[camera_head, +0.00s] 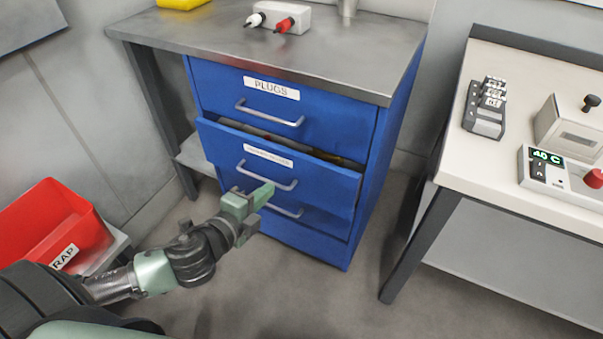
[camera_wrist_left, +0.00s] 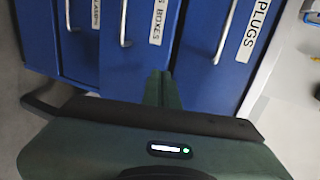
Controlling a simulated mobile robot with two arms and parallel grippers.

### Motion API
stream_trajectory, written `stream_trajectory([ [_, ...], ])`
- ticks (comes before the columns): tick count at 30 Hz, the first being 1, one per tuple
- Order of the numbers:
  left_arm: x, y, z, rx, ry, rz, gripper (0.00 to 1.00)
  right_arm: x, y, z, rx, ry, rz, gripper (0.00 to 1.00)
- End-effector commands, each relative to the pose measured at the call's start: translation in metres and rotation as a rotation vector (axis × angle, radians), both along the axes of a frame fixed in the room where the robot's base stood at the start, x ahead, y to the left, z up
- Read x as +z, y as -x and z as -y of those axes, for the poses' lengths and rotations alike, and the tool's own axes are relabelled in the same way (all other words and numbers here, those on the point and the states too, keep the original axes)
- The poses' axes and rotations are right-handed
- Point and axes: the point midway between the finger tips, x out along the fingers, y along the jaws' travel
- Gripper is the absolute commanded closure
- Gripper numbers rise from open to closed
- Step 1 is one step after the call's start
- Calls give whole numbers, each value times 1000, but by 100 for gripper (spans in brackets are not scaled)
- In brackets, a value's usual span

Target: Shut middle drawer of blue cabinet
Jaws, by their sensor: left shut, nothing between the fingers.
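The blue cabinet (camera_head: 370,185) stands under a grey worktop, with drawers one above another. Its middle drawer (camera_head: 325,182) sticks out part way, and a dark gap with contents shows above its front. The top drawer (camera_head: 320,122), labelled PLUGS, is closed. My left gripper (camera_head: 266,190) is shut and empty, in front of the middle drawer by the right part of its handle. In the left wrist view the shut fingers (camera_wrist_left: 160,88) point at the middle drawer's front (camera_wrist_left: 135,70); I cannot tell whether they touch it. My right gripper is not in view.
A red bin (camera_head: 60,225) stands at the left. A white bench (camera_head: 475,155) with devices is at the right. The worktop (camera_head: 230,40) holds a white block with plugs (camera_head: 280,17). Floor is free between cabinet and bench.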

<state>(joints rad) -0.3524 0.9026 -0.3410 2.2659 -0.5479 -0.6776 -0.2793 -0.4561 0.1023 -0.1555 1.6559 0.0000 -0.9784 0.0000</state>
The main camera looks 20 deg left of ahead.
Motion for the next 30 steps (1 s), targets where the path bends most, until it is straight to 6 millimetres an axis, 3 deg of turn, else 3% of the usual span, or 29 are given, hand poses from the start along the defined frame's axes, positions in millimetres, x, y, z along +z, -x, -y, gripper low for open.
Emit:
stream_trajectory([
  [18, -27, -106, 9, -1, -1, 2, 100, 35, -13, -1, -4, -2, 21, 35],
  [24, -28, -126, 10, -2, -2, -1, 100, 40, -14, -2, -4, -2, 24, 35],
  [30, -28, -131, 11, -2, -1, -3, 100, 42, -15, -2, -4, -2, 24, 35],
])
